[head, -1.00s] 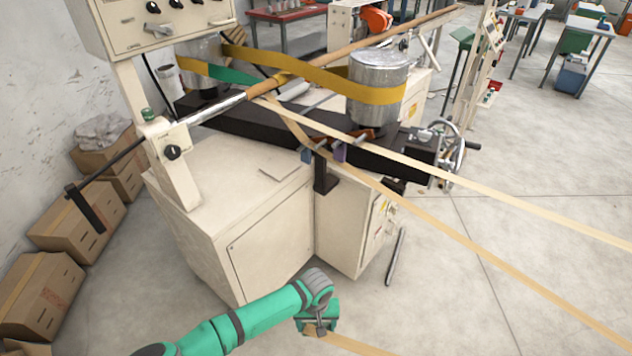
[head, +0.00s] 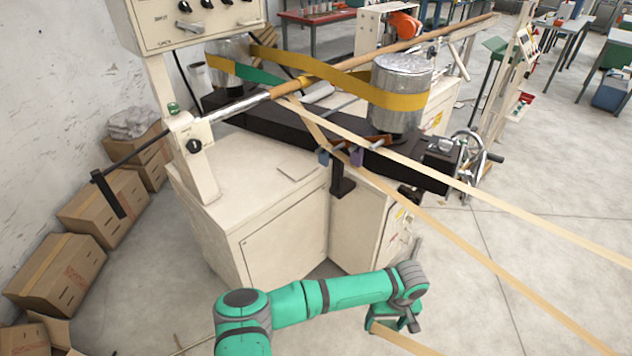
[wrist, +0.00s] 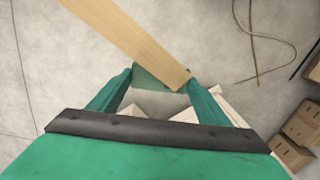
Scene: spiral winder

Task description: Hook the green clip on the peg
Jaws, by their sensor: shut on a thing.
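My gripper (head: 392,322) is in front of the cream machine, low in the head view. It is shut on the green clip (wrist: 152,77), which spans its two fingertips in the wrist view. A tan strip (wrist: 130,38) lies across the clip; in the head view it trails off to the lower right. The clip itself is hard to separate from the green gripper in the head view. The gripper is apart from and lower than the bracket.
Two tan strips (head: 470,226) run from the bracket area to the lower right. A handwheel (head: 470,152) sticks out at the machine's right end. Cardboard boxes (head: 102,208) line the left wall. The floor right of the gripper is mostly clear.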

